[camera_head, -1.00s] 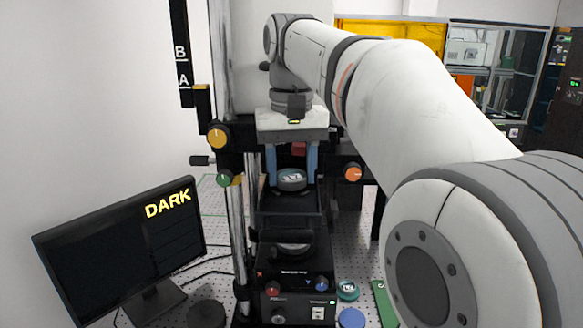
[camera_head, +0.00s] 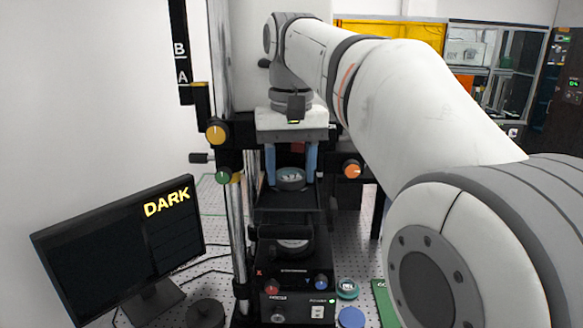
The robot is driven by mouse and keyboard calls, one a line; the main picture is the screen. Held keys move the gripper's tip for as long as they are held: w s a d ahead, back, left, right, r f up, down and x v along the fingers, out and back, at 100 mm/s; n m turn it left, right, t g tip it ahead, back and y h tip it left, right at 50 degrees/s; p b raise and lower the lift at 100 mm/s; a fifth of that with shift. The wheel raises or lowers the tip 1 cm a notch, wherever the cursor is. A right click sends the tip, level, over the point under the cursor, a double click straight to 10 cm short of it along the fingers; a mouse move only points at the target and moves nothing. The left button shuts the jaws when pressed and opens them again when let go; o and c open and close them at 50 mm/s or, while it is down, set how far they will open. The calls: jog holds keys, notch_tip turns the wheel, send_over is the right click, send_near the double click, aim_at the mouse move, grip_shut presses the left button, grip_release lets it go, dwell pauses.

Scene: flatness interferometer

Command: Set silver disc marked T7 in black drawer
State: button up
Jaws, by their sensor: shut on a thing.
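My gripper (camera_head: 291,172) points down with its two blue fingers on either side of a silver-grey disc (camera_head: 291,184), and is shut on it. The disc has dark marks on its pale top, too small to read surely as T7. The black drawer (camera_head: 290,220) stands out toward me on the black instrument, just below the disc. The disc is level, over the drawer's rear part. I cannot tell whether it touches the drawer floor. A round opening with a dark handle-like bar (camera_head: 292,245) lies in front of the drawer.
A monitor (camera_head: 120,245) reading DARK stands at the left. A marked disc in a teal ring (camera_head: 347,288), a blue disc (camera_head: 351,318) and a green mat (camera_head: 383,300) lie at the lower right. A black round knob (camera_head: 205,314) lies at lower left. Orange and green knobs flank the column.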

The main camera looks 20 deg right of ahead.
jog(key=shift+f, duration=0.75)
jog(key=o, duration=0.8)
jog(key=shift+s, duration=0.1)
jog(key=o, duration=0.4)
jog(key=shift+d, duration=0.25)
jog(key=shift+c, duration=0.2)
notch_tip(320, 180, up, 9)
jog(key=shift+s+d+r, duration=0.1)
jog(key=shift+d+r, duration=0.05)
jog(key=shift+d, duration=0.05)
jog(key=shift+a, duration=0.1)
